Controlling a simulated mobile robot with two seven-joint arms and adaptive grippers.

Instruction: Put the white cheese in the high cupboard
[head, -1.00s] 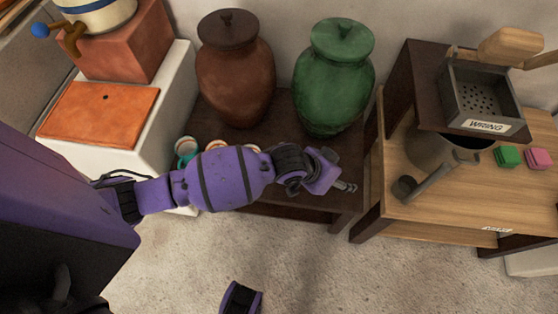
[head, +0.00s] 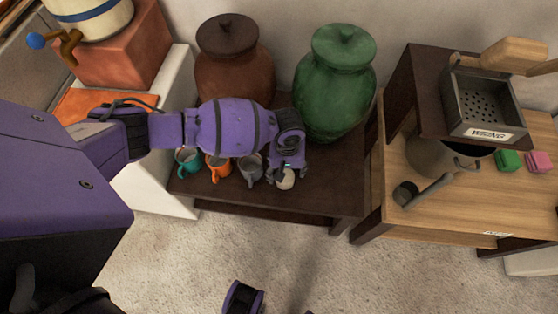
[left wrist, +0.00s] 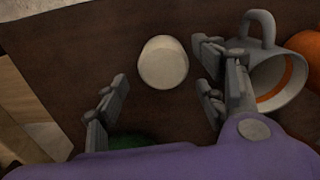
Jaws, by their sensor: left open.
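The white cheese (head: 286,180) is a small pale round piece on the dark low table (head: 328,190). It also shows in the left wrist view (left wrist: 163,62), just beyond the fingertips and between their lines. My left gripper (head: 287,170) points down at the cheese, its fingers apart and empty; in the left wrist view the open fingers (left wrist: 158,88) lie to either side of the near space. I cannot tell how high they are above the table. My right gripper is not in view. I see no high cupboard in these frames.
A grey mug (head: 251,170) stands close left of the cheese, beside an orange mug (head: 218,168) and a teal mug (head: 188,161). Brown (head: 234,75) and green (head: 336,85) jars stand behind. A wooden table (head: 440,205) is at right.

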